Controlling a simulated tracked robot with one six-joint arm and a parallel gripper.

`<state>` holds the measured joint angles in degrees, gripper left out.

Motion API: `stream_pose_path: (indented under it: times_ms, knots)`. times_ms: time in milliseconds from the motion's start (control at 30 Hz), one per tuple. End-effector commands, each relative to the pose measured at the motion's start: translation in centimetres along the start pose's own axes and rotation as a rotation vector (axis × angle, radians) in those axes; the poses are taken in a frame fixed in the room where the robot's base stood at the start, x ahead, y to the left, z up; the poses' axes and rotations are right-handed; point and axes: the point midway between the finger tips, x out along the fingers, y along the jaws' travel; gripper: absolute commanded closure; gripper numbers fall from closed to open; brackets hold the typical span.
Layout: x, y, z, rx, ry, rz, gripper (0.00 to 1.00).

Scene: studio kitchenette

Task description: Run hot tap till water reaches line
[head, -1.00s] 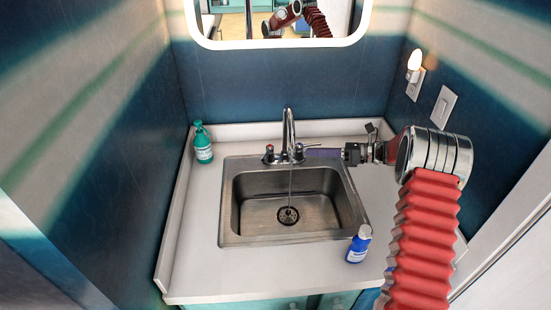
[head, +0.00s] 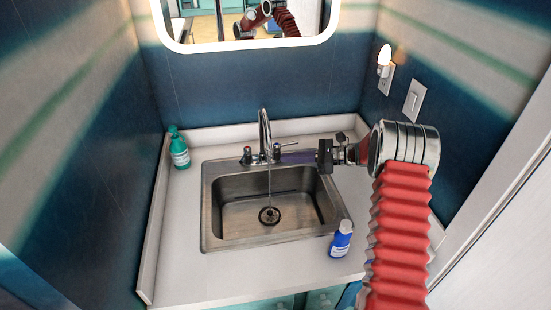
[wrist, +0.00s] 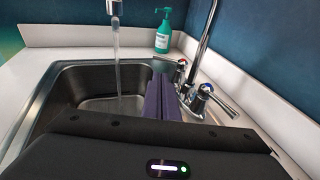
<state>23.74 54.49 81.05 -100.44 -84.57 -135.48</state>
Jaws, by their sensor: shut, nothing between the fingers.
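The chrome faucet (head: 264,135) stands behind the steel sink (head: 212,238), and a thin stream of water (wrist: 116,60) runs from its spout toward the drain (head: 269,215). In the wrist view, the red-marked handle (wrist: 181,66) is farther off and the blue-marked handle (wrist: 205,89) nearer. My gripper (head: 297,157) is shut and empty, at the right of the faucet. Its purple fingers also show in the wrist view (wrist: 163,97), close beside the handles on the basin side; I cannot tell if they touch.
A teal pump bottle (head: 180,150) stands at the back left of the counter (head: 180,215). A blue bottle with a white cap (head: 341,240) stands at the sink's front right corner. A mirror hangs behind. Walls close in the left and right sides.

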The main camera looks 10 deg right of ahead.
Motion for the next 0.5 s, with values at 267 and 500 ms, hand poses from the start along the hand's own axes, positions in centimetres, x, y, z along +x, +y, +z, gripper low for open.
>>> stream_pose_path:
  times_ms: [267,500]
  knots:
    - [3.8,0.1,0.0,0.001,0.000,0.003,1.00]
    - [7.5,0.1,-0.1,0.002,0.000,0.003,1.00]
